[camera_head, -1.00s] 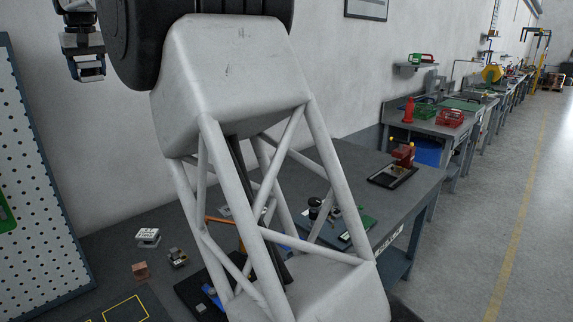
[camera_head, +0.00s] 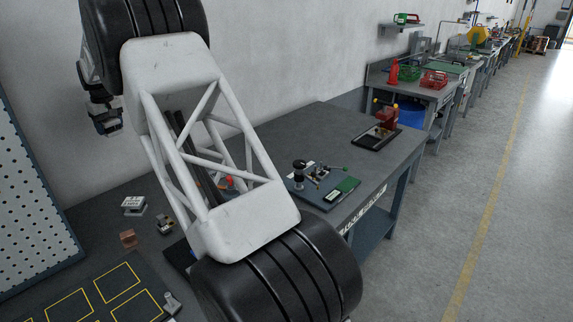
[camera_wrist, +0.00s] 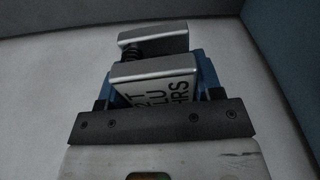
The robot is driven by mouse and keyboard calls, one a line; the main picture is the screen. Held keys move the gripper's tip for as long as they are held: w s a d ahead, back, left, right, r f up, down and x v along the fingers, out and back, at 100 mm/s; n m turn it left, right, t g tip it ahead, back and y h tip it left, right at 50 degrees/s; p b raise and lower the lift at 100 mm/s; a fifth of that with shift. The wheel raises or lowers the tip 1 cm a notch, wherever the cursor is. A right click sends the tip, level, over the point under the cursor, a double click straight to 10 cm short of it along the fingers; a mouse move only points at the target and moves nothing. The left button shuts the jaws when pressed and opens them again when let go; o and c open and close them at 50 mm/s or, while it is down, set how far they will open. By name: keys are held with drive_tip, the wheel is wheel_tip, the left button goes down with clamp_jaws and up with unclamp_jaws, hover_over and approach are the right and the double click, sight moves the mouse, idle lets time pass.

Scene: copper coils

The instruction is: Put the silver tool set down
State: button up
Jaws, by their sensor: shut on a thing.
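The silver tool (camera_wrist: 155,78) is in the wrist view. It shows as two silver blocks with a dark coil between them at the left, and dark lettering on the nearer block. My gripper (camera_wrist: 158,66) is shut on it, with blue parts showing at both sides. In the head view my gripper (camera_head: 106,112) is raised at the upper left, in front of the wall and well above the table. The tool is too small and dark to make out there.
The dark workbench (camera_head: 290,140) holds a white lettered block (camera_head: 133,205), a copper-brown block (camera_head: 128,238), a small metal part (camera_head: 165,223) and a green-and-dark board (camera_head: 335,190). Yellow-outlined areas (camera_head: 110,284) lie at the lower left, beside a pegboard (camera_head: 30,205). My arm hides part of the bench.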

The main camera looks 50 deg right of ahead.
drive_tip(key=shift+m, duration=0.7)
drive_tip(key=w+a+f, duration=0.2)
drive_tip(key=a+f, duration=0.1)
drive_tip(key=f, duration=0.6)
drive_tip(key=w+a+f, duration=0.3)
drive_tip(key=a+f, duration=0.1)
drive_tip(key=f, duration=0.4)
drive_tip(key=w+a+f, duration=0.2)
drive_tip(key=a+f, duration=0.2)
drive_tip(key=f, duration=0.5)
drive_tip(key=shift+w+a+f, duration=0.15)
drive_tip(key=shift+a+f, duration=0.05)
drive_tip(key=shift+f, duration=0.1)
drive_tip(key=s+d+r, duration=0.1)
drive_tip(key=s+d, duration=0.1)
drive_tip(key=d, duration=0.2)
drive_tip(key=s+d+r, duration=0.2)
drive_tip(key=d, duration=0.2)
drive_tip(key=s+d+r, duration=0.1)
drive_tip(key=s+d, duration=0.1)
drive_tip(key=d, duration=0.2)
drive_tip(key=shift+s+d+r, duration=0.1)
drive_tip(key=shift+s+r, duration=0.1)
drive_tip(key=shift+r, duration=0.15)
drive_tip(key=s+d+r, duration=0.4)
drive_tip(key=s+d, duration=0.6)
drive_tip(key=d, duration=0.2)
drive_tip(key=shift+d+r, duration=0.15)
drive_tip(key=shift+r, duration=0.1)
drive_tip(key=shift+f, duration=2.5)
